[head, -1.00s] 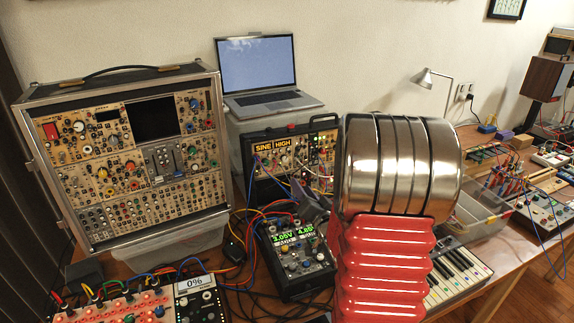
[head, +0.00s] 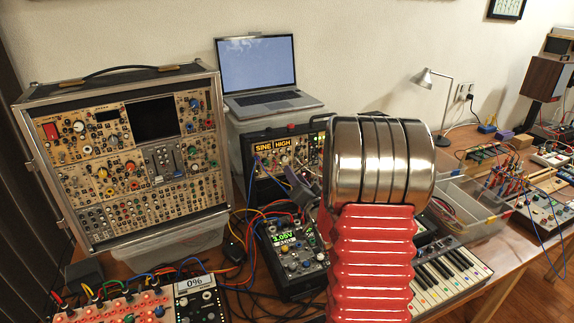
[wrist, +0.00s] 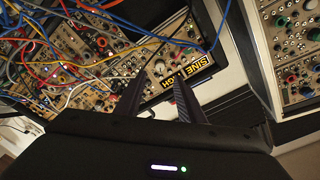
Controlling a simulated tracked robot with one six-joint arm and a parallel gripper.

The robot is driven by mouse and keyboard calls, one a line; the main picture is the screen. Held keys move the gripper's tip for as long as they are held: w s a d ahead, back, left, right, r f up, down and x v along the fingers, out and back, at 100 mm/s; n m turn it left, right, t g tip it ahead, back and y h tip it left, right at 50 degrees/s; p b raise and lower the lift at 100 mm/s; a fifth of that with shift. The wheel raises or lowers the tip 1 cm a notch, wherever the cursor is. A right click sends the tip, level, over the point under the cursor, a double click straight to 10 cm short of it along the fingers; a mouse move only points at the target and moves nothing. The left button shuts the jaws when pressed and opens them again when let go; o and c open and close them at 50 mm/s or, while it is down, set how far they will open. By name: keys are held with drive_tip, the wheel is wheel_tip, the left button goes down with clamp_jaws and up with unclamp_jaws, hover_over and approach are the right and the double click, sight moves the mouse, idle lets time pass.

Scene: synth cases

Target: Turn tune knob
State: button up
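The black synth case (head: 257,187) stands at the back centre below the laptop, with a yellow SINE HIGH display (head: 272,146) and small knobs on its panel. In the wrist view the SINE HIGH display (wrist: 192,71) lies just beyond the fingers, with a pale round knob (wrist: 160,67) beside it. I cannot read which knob is labelled tune. My gripper (wrist: 159,80) is open and empty, its two dark fingers apart and pointing at this panel. In the head view only a grey part of the gripper shows in front of the case; my arm hides the case's right part.
Patch cables (wrist: 75,60) cross the panel left of the fingers in the wrist view. A large modular case (head: 130,160) stands left, and a black voltage module (head: 296,262) sits in front. A small keyboard (head: 450,272) and clear bins (head: 470,205) are on the right.

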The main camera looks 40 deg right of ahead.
sight(285, 161)
drive_tip(key=x, duration=0.8)
drive_tip(key=shift+w+f, duration=0.1)
drive_tip(key=shift+w, duration=0.15)
clamp_jaws()
